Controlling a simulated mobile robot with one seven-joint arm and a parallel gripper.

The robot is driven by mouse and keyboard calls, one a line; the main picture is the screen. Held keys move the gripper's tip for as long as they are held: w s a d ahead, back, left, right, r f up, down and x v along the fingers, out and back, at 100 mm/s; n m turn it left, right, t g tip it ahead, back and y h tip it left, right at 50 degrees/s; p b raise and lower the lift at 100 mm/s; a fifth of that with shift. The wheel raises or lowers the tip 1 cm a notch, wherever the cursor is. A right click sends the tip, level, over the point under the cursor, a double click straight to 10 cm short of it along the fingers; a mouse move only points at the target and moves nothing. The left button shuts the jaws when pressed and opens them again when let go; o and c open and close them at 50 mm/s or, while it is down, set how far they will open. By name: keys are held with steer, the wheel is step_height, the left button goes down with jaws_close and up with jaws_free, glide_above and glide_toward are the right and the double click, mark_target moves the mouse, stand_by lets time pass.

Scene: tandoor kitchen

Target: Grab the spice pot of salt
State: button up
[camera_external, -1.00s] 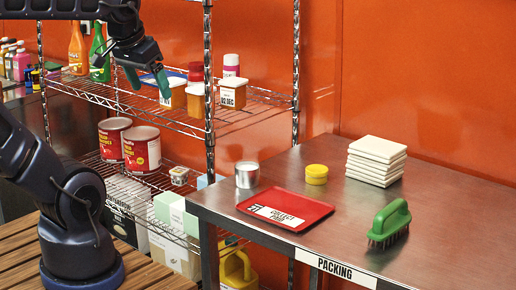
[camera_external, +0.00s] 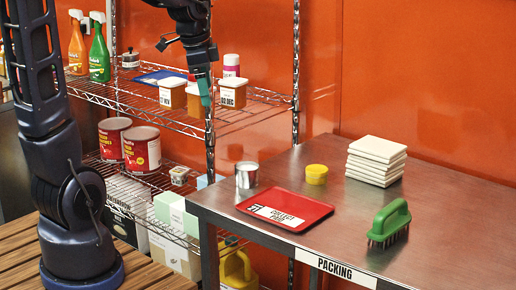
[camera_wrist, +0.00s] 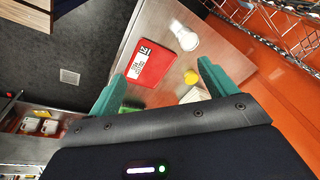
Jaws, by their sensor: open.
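No label reading salt can be made out, so I cannot tell which item is the salt pot. A silver cylindrical tin (camera_external: 247,174) and a small yellow round pot (camera_external: 316,174) stand on the steel table behind the red tray. Both show in the wrist view too, the tin (camera_wrist: 185,38) above the yellow pot (camera_wrist: 191,77). No contact with a tub can be made out.
The red tray (camera_external: 285,211), green brush (camera_external: 390,222) and white stacked tiles (camera_external: 376,160) are on the table (camera_external: 440,235). A shelf post (camera_external: 210,150) stands near my gripper. Spray bottles (camera_external: 99,50) and a lidded metal pot (camera_external: 131,59) are farther left on the shelf.

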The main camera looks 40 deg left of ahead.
steer(key=w+f+m+g, duration=0.1)
steer(key=w+f+m, duration=0.3)
steer(key=w+f, duration=0.25)
steer(key=m+g+h, duration=0.1)
steer(key=m, duration=0.4)
glide_toward(247, 166)
steer(key=shift+a+f, duration=0.2)
steer(key=shift+a, duration=0.1)
steer(key=f, duration=0.5)
steer(key=shift+w+d+f, duration=0.1)
steer(key=shift+d+f, duration=0.25)
steer(key=shift+f, duration=0.05)
steer(key=shift+d+f, duration=0.2)
steer(key=shift+f, duration=0.65)
steer(key=shift+d+f, duration=0.15)
steer(key=shift+f, duration=0.7)
steer(key=shift+d+f, duration=0.2)
steer(key=shift+f, duration=0.65)
steer(key=shift+c, duration=0.2)
steer(key=c, duration=1)
